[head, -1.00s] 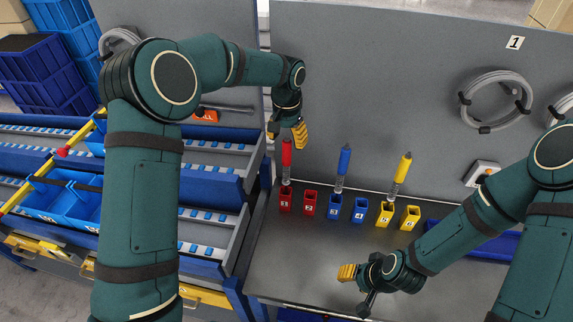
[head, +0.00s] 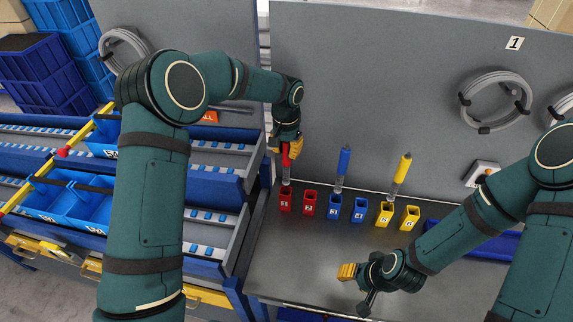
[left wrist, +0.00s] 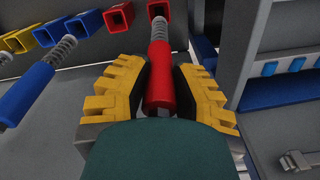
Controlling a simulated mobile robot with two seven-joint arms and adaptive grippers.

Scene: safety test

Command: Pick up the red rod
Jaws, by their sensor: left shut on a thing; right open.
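The red rod (head: 285,160) stands upright in the red holder marked 1 (head: 285,201) at the back left of the grey table. My left gripper (head: 285,149) is around the upper part of the red rod from above and is shut on it. In the left wrist view the red rod (left wrist: 160,72) lies between the two yellow fingers, with its grey spring end pointing to a red holder (left wrist: 158,10). My right gripper (head: 352,280) is open and empty, low over the front of the table.
A blue rod (head: 344,162) and a yellow rod (head: 402,168) stand in holders to the right. An empty red holder (head: 309,203) is beside the first. A grey panel (head: 380,90) rises behind. Blue-edged racks (head: 215,180) stand left of the table (head: 310,255).

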